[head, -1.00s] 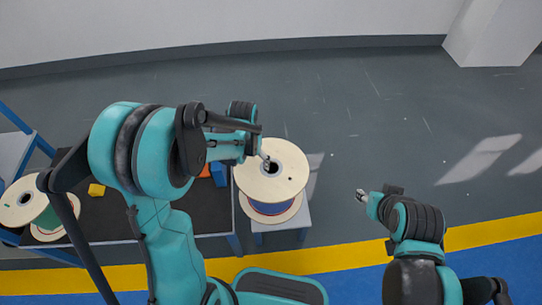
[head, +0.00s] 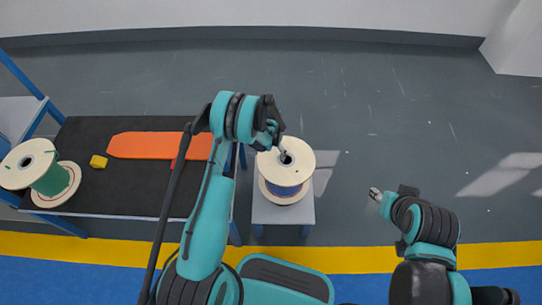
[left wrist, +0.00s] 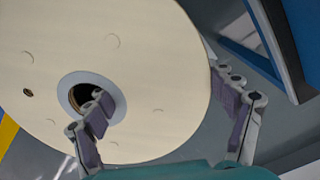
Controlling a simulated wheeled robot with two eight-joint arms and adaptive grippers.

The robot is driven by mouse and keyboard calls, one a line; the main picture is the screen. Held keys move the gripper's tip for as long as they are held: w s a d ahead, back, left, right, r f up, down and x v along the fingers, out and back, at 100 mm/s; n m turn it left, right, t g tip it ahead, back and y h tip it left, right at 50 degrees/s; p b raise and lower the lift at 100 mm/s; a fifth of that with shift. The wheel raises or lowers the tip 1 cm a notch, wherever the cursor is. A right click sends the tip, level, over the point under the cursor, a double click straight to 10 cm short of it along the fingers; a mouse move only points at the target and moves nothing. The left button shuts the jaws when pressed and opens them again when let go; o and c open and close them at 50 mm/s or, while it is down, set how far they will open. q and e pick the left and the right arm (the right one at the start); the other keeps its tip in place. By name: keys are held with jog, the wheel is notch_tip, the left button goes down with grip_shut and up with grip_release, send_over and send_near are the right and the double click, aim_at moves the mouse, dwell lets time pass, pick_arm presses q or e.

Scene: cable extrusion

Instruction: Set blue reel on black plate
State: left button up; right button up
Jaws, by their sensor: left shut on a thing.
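The blue reel (head: 286,190), with pale round flanges, is upright over a small grey stand (head: 263,212) in the middle of the head view. My left gripper (head: 283,151) is shut on its upper flange. In the left wrist view one finger is in the hub hole and the other is outside the rim of the reel (left wrist: 150,60). The black plate (head: 120,190) is the dark top of the table at left. I cannot tell whether the reel's underside touches the stand. My right gripper (head: 375,194) is away to the right, near no object; its jaws are too small to read.
A yellow block (head: 98,161) and a long orange piece (head: 150,145) lie on the plate. A red piece beside it is partly hidden by my left arm. The floor behind the stand is clear.

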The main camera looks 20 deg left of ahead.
pick_arm(q)
notch_tip(320, 180, down, 6)
jog(key=b, duration=0.2)
jog(key=shift+f+b, duration=0.2)
jog(key=shift+b, duration=0.1)
jog(key=shift+f, duration=0.55)
dwell(1.5)
jog(key=o, duration=1.6)
jog(key=shift+r+p, duration=2.45)
jog(key=shift+r, duration=3.05)
